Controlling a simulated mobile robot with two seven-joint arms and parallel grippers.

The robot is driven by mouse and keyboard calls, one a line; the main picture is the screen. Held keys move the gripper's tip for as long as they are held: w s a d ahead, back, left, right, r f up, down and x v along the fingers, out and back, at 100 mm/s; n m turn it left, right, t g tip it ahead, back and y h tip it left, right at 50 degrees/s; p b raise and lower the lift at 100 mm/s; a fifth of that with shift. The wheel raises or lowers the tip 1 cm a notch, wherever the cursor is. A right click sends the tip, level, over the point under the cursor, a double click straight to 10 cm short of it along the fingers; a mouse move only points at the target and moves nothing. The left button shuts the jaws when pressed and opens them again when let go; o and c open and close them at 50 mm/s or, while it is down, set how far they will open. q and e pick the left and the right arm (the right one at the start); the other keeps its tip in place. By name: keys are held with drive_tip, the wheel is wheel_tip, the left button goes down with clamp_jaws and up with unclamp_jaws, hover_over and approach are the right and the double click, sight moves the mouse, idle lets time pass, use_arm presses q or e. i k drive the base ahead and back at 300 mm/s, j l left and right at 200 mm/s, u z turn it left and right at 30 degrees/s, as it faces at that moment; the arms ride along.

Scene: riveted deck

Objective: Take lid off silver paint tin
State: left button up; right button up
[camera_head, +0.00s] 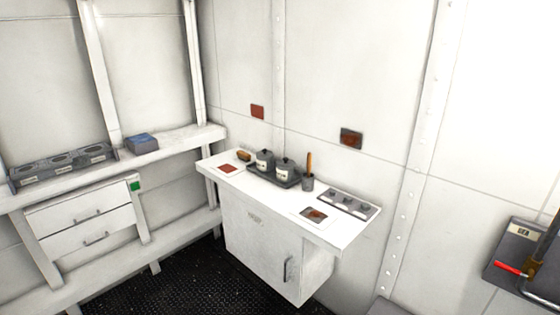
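Two grey lidded tins stand side by side in a dark tray (258,174) on the white counter, some distance ahead of me. The left tin (263,165) and the right tin (284,172) each have a pale label, too small to read. Each has a dark lid with a small knob on top, the left lid (264,153) and the right lid (285,160). Both lids sit on their tins. I cannot tell which tin is the silver one. Neither of my grippers is in view.
The counter (265,197) also holds a brush (244,155), a cup (307,183) with an orange-handled tool and a grey rack (348,205). A shelf with a blue box (142,143) is left. A red-handled tool (509,268) is right. The dark floor (190,285) is clear.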

sight(285, 162)
drive_tip(key=i+j, duration=1)
drive_tip(key=j, duration=0.25)
drive_tip(key=i+j+z, duration=0.1)
drive_tip(key=i+j, duration=0.4)
drive_tip(key=j, duration=0.1)
